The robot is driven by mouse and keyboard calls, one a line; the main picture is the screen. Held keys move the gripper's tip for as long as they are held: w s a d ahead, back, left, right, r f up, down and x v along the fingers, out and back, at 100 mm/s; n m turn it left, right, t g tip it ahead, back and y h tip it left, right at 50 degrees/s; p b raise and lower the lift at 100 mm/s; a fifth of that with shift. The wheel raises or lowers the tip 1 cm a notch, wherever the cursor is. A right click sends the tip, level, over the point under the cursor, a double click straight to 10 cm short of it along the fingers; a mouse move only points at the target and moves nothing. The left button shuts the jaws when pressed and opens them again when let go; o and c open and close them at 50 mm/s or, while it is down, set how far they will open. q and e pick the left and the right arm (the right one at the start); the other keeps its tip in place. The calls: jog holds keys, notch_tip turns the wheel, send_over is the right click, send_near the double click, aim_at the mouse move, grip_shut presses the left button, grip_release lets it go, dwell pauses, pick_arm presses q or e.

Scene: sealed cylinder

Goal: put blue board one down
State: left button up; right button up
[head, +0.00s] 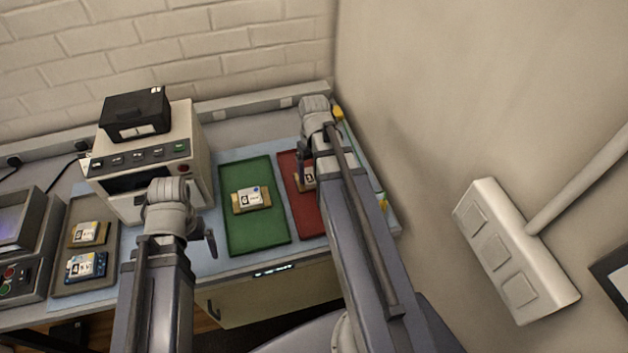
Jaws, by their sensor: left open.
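A blue board (86,267) with a white label lies at the front of the grey tray (75,287) at the left. I cannot read whether it is board one. A tan board (250,199) with a white part and a small blue dot lies on the green mat (262,235). My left gripper (209,244) is open, between the grey tray and the green mat, apart from both boards; part of it is hidden by my own wrist. My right gripper (303,168) is over the red mat (308,222), close to a board (308,178) marked 1, which my arm partly covers.
Another tan board (89,234) lies at the back of the grey tray. A beige machine (150,160) with a black box (135,114) on top stands behind my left arm. A grey device (25,245) is at the far left. A wall closes off the right side.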

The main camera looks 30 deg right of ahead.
aim_at(314, 179)
pick_arm(q)
jog(key=shift+f+b, duration=1.3)
jog(key=shift+f, duration=0.3)
pick_arm(e)
jog(key=shift+f, duration=1.65)
pick_arm(q)
jog(key=shift+f, duration=0.25)
pick_arm(e)
jog(key=shift+f, duration=0.2)
pick_arm(q)
jog(key=shift+r, duration=0.1)
pick_arm(e)
jog(key=o, duration=1.4)
jog(key=shift+r, duration=0.1)
pick_arm(q)
jog(key=shift+r, duration=0.1)
pick_arm(e)
jog(key=shift+r, duration=0.1)
pick_arm(q)
notch_tip(314, 179, up, 12)
jog(key=p, duration=1.2)
pick_arm(e)
notch_tip(314, 179, up, 12)
jog(key=shift+r, duration=0.1)
